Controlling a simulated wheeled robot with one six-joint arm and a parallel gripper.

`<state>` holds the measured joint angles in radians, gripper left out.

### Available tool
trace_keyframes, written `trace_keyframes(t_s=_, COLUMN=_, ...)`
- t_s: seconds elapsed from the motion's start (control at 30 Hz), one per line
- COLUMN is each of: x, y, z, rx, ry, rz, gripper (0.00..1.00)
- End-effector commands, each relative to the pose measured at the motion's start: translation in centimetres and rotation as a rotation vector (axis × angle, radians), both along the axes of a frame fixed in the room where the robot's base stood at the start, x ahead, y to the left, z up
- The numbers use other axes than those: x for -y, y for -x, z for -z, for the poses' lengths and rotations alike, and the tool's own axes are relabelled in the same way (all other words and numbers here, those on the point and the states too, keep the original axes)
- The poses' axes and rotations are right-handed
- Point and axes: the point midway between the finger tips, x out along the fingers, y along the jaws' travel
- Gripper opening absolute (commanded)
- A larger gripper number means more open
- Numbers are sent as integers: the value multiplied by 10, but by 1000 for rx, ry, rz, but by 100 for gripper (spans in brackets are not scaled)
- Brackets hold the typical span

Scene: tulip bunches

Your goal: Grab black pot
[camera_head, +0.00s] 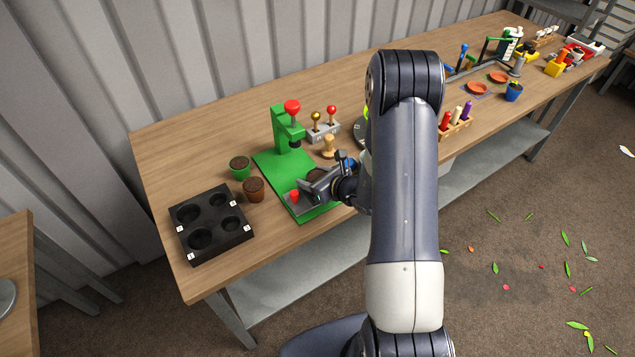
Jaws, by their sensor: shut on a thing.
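My gripper (313,184) is over the green base plate (273,167) of the green press (284,128), its fingers pointing left. It is shut on a dark pot, whose soil-filled top (315,175) shows between and behind the fingers. The pot's wall is mostly hidden by the gripper, so its black colour is hard to confirm. I cannot tell whether the pot touches the plate.
A green pot (240,168) and a brown pot (253,189) stand left of the plate. A black tray with round holes (180,250) is at the left table end. A wooden tamper (328,147) and a grey lever stand (323,132) are behind. Table between them is tight.

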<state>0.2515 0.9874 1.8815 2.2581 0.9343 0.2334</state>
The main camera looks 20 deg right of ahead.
Motion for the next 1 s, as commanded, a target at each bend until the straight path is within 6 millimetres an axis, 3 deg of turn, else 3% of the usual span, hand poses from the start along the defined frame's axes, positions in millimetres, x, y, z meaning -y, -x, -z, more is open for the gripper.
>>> trace_keyframes(t_s=0.23, x=0, y=0, z=0, rx=1, ry=0, rz=0, gripper=31)
trace_keyframes(t_s=0.57, x=0, y=0, z=-3, rx=1, ry=0, rz=0, gripper=31)
trace_keyframes(t_s=0.77, x=0, y=-1, z=-17, rx=3, ry=0, rz=-1, gripper=31)
trace_keyframes(t_s=1.0, x=0, y=-1, z=-46, rx=5, ry=2, rz=-1, gripper=31)
